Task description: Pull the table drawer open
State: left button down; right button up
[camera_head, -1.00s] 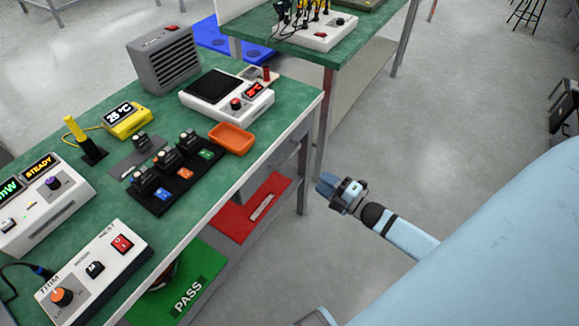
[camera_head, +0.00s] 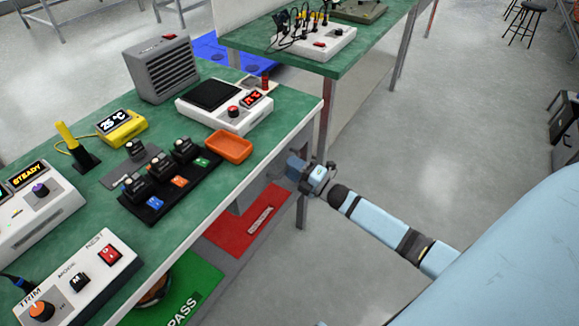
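The green-topped table (camera_head: 100,205) runs along the left, with its light front edge facing me. Under its right end is a grey box-like part (camera_head: 252,192) that looks like the drawer; its front is seen at a steep angle and no handle can be made out. My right gripper (camera_head: 294,170) is at the table's front edge near the right corner, beside that grey part. Its fingertips are small and dark here, so I cannot tell whether they are open or touching anything. My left gripper is not in view.
An orange tray (camera_head: 230,147) sits near the table's front edge, close to my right gripper. A black holder with several modules (camera_head: 170,185) stands left of it. Red (camera_head: 248,228) and green (camera_head: 180,290) panels lie below.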

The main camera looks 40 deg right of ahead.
jog(key=shift+w+a+r, duration=0.1)
jog(key=shift+w+a, duration=0.1)
jog(key=shift+w, duration=0.35)
grip_shut()
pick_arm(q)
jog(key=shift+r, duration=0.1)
pick_arm(e)
jog(key=shift+s, duration=0.15)
pick_arm(q)
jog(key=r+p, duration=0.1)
jog(key=p, duration=0.4)
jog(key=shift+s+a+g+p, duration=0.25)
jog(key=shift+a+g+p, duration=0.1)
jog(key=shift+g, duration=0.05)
pick_arm(e)
jog(key=r+v, duration=0.2)
jog(key=v, duration=0.9)
jog(key=r+v, duration=0.2)
jog(key=v, duration=1)
jog(key=shift+s+r, duration=0.15)
jog(key=shift+s, duration=0.3)
jog(key=shift+d, duration=0.15)
